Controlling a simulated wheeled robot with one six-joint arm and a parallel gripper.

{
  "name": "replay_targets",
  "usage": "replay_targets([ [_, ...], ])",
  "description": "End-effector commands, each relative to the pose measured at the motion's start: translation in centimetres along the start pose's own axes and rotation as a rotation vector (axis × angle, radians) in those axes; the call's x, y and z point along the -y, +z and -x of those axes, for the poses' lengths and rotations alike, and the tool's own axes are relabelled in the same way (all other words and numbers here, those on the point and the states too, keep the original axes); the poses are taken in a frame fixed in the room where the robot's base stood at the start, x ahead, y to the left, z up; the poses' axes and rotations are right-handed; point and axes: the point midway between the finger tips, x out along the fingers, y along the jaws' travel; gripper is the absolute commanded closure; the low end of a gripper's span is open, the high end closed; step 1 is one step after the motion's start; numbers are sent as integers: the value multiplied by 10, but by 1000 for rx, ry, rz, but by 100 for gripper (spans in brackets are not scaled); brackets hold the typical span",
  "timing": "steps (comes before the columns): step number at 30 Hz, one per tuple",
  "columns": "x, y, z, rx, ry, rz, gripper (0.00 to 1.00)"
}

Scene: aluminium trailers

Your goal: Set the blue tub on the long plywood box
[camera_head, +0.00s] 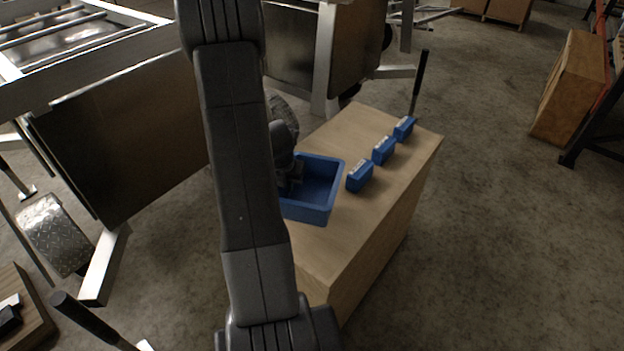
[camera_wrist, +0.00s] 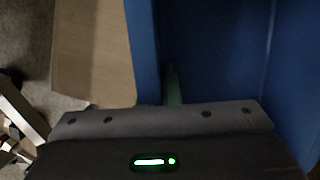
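The blue tub (camera_head: 322,210) is an open, empty-looking bin at the near left part of the long plywood box (camera_head: 345,258). It looks upright; its left side is hidden behind my arm, and I cannot tell whether its base touches the wood. My gripper (camera_head: 288,182) is at the tub's left side. In the wrist view, the tub's wall (camera_wrist: 143,45) runs down to the gripper (camera_wrist: 170,92), and a greenish finger shows against the wall's inner face. The other finger is hidden, so its grip on the wall is unclear. The plywood box (camera_wrist: 92,50) lies left of the tub there.
Three small blue blocks with pale labels (camera_head: 360,176) (camera_head: 384,150) (camera_head: 404,128) stand in a row right of the tub. A black handle (camera_head: 419,80) rises behind the box. Aluminium trailers (camera_head: 120,130) stand left and behind. Open floor (camera_head: 490,220) lies right.

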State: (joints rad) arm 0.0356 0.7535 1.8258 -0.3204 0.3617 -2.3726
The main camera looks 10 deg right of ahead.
Motion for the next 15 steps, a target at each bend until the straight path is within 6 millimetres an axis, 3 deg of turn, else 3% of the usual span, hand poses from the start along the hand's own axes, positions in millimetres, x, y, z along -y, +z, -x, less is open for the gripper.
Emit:
replay_targets([
  [3,1,-7,-26,-4,-3,1,100],
  [11,0,-12,-48,-2,-1,1,100],
  [15,0,-18,-70,-2,-1,1,100],
])
